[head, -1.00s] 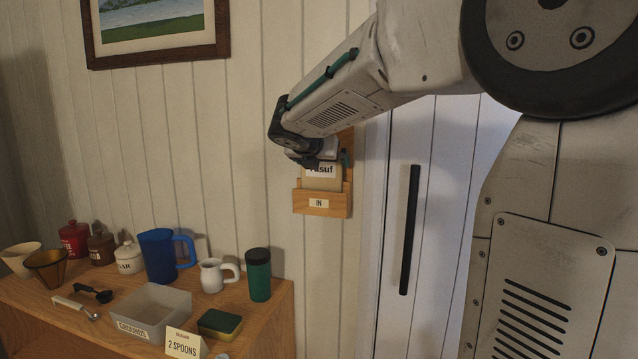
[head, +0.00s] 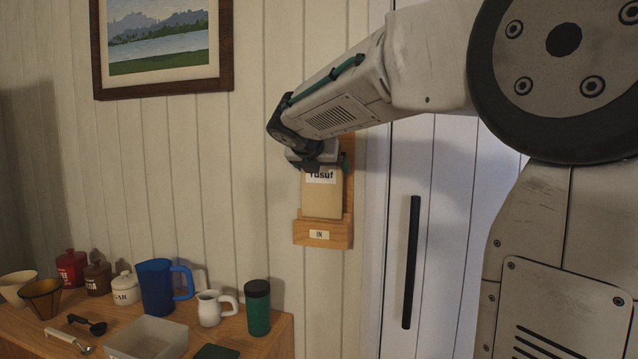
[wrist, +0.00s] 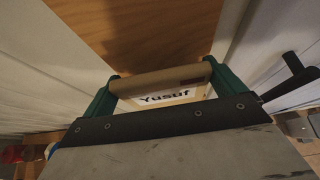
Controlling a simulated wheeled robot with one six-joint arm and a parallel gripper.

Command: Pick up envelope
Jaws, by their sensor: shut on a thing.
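The envelope (head: 322,199) is tan with a white label reading "Yusuf". In the head view it stands upright at the wooden wall holder (head: 322,232), which is marked "IN". Most of the envelope shows above the holder's front; its lower edge is close to the front's top, and I cannot tell if it is clear of it. My gripper (head: 322,162) is shut on the envelope's top edge. In the wrist view the envelope (wrist: 160,83) lies between the green fingers (wrist: 160,92), with its label partly hidden by my gripper.
A wooden shelf (head: 262,346) at lower left holds a blue pitcher (head: 157,287), a white mug (head: 210,309), a green tumbler (head: 257,308), a clear bin (head: 150,338) and several canisters. A door with a black handle (head: 411,262) is right of the holder. A framed picture (head: 163,85) hangs upper left.

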